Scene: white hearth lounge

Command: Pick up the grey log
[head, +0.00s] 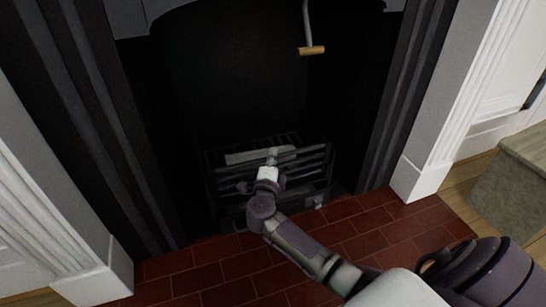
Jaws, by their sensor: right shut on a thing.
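The grey log (243,157) is a pale, narrow piece lying level in the black fire grate (318,160) inside the dark fireplace. My right gripper (271,154) reaches over the grate's front bars and is shut on the log near its right part. The fingertips are small and partly hidden by the wrist, so the exact grip is hard to see. I cannot tell whether the log is clear of the grate. My left gripper is not in view.
A metal rod with a wooden handle (312,50) hangs above the grate. Dark fireplace sides and a white surround (425,150) flank the opening. The red tile hearth (200,275) in front is bare. A grey-topped block (515,185) stands at the right.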

